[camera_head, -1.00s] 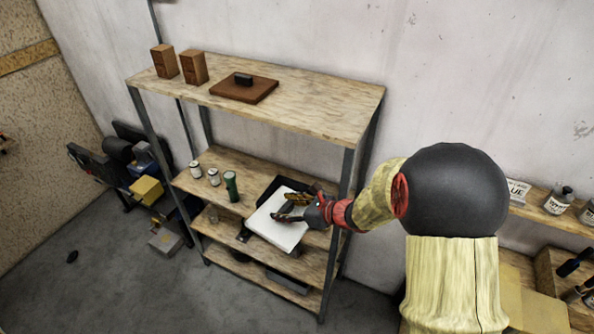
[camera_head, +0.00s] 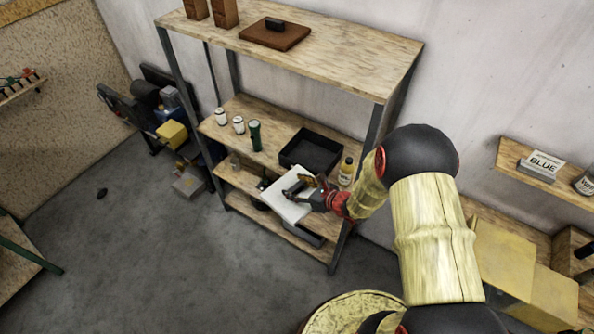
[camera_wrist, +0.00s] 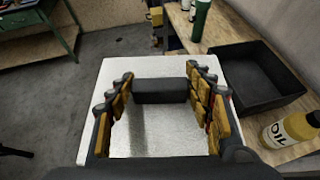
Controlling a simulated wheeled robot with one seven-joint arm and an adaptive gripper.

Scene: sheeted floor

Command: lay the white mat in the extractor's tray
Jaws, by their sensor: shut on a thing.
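The white mat (camera_head: 287,207) is a flat pale square, also large in the wrist view (camera_wrist: 150,66). A dark bar (camera_wrist: 160,91) lies across it between my fingers and looks like its grip. My gripper (camera_head: 303,187) is shut on the mat, with yellow-padded fingers either side of the bar in the wrist view (camera_wrist: 158,78). The black tray (camera_head: 311,153) is empty and open-topped on the middle shelf, and shows at right in the wrist view (camera_wrist: 262,78). The mat is apart from it, held out at the shelf's front edge.
An oil bottle (camera_head: 346,171) stands right of the tray, close to my arm. A green cylinder (camera_head: 255,136) and two white cans (camera_head: 238,125) stand to its left. The upper shelf (camera_head: 345,62) overhangs. Open grey floor (camera_head: 150,265) lies in front.

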